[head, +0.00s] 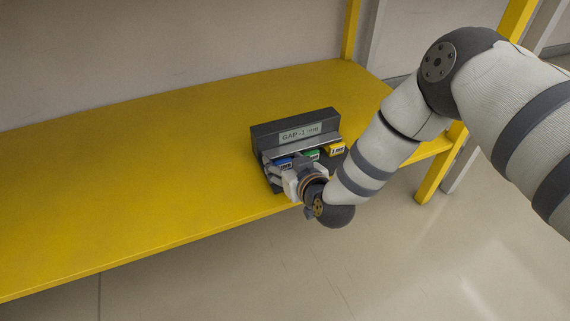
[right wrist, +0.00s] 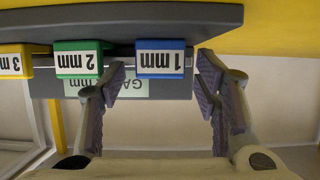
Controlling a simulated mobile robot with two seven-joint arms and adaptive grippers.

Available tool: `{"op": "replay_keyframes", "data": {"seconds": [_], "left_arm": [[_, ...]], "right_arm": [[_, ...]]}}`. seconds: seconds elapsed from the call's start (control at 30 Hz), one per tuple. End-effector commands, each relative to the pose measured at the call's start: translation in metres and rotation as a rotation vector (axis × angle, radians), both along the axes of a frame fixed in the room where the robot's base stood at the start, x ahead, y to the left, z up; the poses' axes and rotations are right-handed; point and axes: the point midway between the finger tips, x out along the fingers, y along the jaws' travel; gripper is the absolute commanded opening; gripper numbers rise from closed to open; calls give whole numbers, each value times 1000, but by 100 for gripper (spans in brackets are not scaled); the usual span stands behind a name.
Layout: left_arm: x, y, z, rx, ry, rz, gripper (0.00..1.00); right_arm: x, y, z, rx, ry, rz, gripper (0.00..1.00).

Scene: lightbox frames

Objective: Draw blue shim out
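The blue shim (head: 284,162) sits in a dark grey holder (head: 262,132) on the yellow shelf, leftmost of three coloured shims in the head view. In the right wrist view the blue shim (right wrist: 164,60) shows its white "1 mm" label upside down. My right gripper (head: 285,170) is in front of it. In the right wrist view my right gripper (right wrist: 161,80) is open, one finger on each side of the blue shim, with a gap on both sides. My left gripper is not in view.
A green shim (right wrist: 78,60) marked "2 mm" is close beside the left finger. A yellow shim (right wrist: 15,62) marked "3 mm" lies beyond it. The holder carries a "GAP" sign (head: 300,133). The yellow shelf (head: 130,180) is clear to the left; its front edge is near the gripper.

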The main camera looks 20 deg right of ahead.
Motion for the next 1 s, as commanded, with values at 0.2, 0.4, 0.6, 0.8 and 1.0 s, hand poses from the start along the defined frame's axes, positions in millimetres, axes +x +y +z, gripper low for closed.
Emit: {"op": "replay_keyframes", "data": {"seconds": [0.2, 0.4, 0.6, 0.8, 1.0], "left_arm": [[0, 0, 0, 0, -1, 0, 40], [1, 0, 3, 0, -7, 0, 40], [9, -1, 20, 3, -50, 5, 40], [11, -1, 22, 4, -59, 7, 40], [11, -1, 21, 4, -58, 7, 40]], "right_arm": [[-1, 0, 0, 0, 1, 0, 7], [-6, 0, 0, -1, 4, 0, 0], [-40, -1, 3, -2, 6, 1, 0], [-52, -1, -2, 0, 7, 2, 0], [-52, -1, -4, 0, 10, 2, 0]]}}
